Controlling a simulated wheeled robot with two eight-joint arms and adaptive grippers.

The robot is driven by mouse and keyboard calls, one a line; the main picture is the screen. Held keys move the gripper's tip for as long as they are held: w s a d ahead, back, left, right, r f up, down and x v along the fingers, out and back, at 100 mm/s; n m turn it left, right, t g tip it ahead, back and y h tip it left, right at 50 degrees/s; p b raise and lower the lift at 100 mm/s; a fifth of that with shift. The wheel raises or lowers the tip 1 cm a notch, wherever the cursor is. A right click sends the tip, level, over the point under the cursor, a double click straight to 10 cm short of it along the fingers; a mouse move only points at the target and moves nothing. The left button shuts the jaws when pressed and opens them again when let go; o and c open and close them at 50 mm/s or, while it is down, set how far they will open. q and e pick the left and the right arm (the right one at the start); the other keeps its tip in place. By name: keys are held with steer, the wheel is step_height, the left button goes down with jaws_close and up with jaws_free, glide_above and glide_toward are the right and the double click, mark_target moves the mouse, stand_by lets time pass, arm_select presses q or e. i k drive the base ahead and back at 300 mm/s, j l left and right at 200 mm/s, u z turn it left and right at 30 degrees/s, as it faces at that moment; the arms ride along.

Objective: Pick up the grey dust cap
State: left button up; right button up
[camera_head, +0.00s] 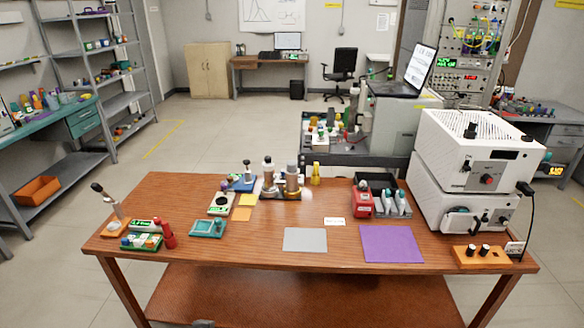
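I cannot single out a grey dust cap with certainty at this size. An orange block (481,258) at the table's right front carries two small upright dark pieces, a left one (471,250) and a right one (485,250). I cannot tell whether either is the cap. A stack of two white instruments stands behind it, the upper one (470,153) on the lower one (458,206). The lower one has a round dark fitting on its front.
The wooden table (270,258) holds a grey mat (305,240), a purple mat (391,244), a red device (362,198) beside a dark bottle rack, and metal cylinders (292,180) at the back. Small tools and a green tray (142,241) stand left. The front middle is clear.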

mark_target(291, 165)
steer(key=i+j+z, duration=0.2)
steer(key=i+z, duration=0.15)
steer(key=i+j+z, duration=0.35)
steer(key=i, duration=0.15)
steer(key=i+j+z, duration=0.35)
